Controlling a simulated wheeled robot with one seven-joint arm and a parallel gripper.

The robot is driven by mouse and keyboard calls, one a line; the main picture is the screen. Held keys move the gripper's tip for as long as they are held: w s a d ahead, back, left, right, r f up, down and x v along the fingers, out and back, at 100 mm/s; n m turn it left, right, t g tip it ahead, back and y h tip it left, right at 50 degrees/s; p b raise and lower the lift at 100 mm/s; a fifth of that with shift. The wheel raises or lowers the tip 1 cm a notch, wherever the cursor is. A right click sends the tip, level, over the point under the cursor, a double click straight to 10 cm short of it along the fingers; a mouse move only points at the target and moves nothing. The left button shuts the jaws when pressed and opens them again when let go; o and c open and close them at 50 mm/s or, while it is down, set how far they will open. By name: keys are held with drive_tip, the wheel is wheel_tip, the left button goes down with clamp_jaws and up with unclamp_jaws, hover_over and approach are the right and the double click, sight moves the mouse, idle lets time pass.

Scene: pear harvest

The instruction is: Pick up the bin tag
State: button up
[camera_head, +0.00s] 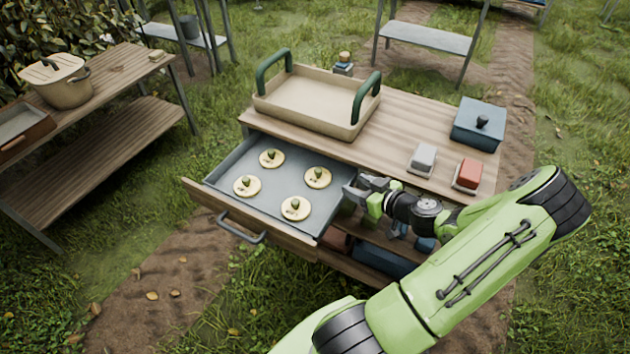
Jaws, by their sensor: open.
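Several round cream-yellow tags with green knobs lie apart in the open grey-lined drawer (222,178): a back left tag (279,161), a front left tag (240,193), a right tag (312,185) and a front tag (287,214). Which one is the bin tag I cannot tell; the dark marks on them are too small to read. My gripper (351,191) is open and looks empty, pointing left at the drawer's right edge. The right tag is nearest to it, with a gap between them. My wrist hides part of the shelf space below the tabletop.
On the workbench (400,110) stand a beige tray (310,108) with green handles, a blue lidded box (478,123), a grey block (423,159) and a red block (468,174). A side table (120,70) with a basket (58,82) is at left.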

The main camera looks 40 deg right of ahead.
sight(321, 172)
drive_tip(key=x, duration=0.5)
drive_tip(key=b+x, duration=0.1)
drive_tip(key=x, duration=0.9)
drive_tip(key=shift+w+a+f+b, duration=0.2)
drive_tip(key=shift+a+f+b, duration=0.1)
drive_tip(key=shift+a, duration=0.05)
clamp_jaws()
